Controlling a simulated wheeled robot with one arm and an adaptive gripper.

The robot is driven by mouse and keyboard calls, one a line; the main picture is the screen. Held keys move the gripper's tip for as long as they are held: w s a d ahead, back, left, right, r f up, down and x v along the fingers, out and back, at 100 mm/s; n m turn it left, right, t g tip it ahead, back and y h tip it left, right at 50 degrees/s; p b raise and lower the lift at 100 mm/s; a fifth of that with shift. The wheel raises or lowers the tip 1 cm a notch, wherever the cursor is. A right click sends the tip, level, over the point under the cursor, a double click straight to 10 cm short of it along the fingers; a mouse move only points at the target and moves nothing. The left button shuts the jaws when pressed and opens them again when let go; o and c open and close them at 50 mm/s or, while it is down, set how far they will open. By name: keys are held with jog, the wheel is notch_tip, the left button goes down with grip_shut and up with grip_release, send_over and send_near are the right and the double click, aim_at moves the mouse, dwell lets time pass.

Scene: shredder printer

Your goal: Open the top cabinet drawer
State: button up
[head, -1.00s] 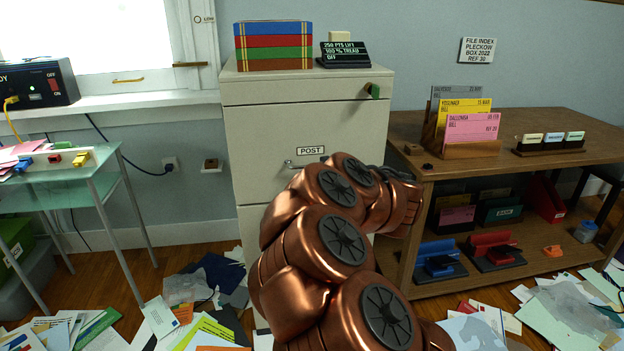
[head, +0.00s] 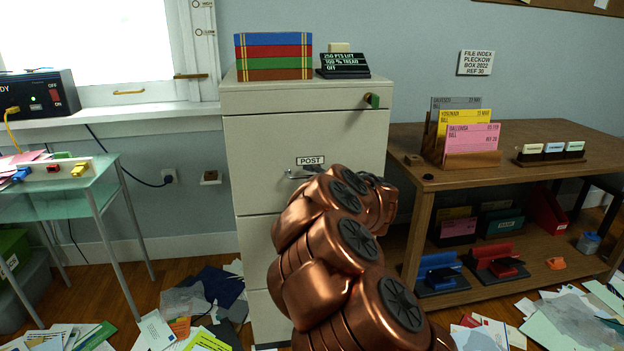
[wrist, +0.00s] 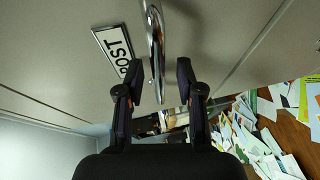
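The cream cabinet (head: 265,160) stands against the wall in the head view. Its drawer front with the POST label (head: 310,160) is flush with the cabinet, below a narrow top panel. A chrome handle (head: 298,175) sits under the label, partly hidden by my copper arm. In the wrist view, the POST label (wrist: 116,48) and the chrome handle bar (wrist: 156,45) are close. My gripper (wrist: 158,78) is open, with the end of the handle between its fingers. I cannot tell whether they touch it. In the head view my gripper is hidden behind my arm.
A green knob (head: 373,101) sits on the cabinet's top panel. Stacked coloured boxes (head: 273,56) and a black sign (head: 344,65) stand on top. A wooden desk (head: 470,178) is at right, a glass table (head: 80,185) at left. Papers (head: 190,300) litter the floor.

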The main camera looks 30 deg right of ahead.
grip_shut()
dwell(0.3)
dwell(0.5)
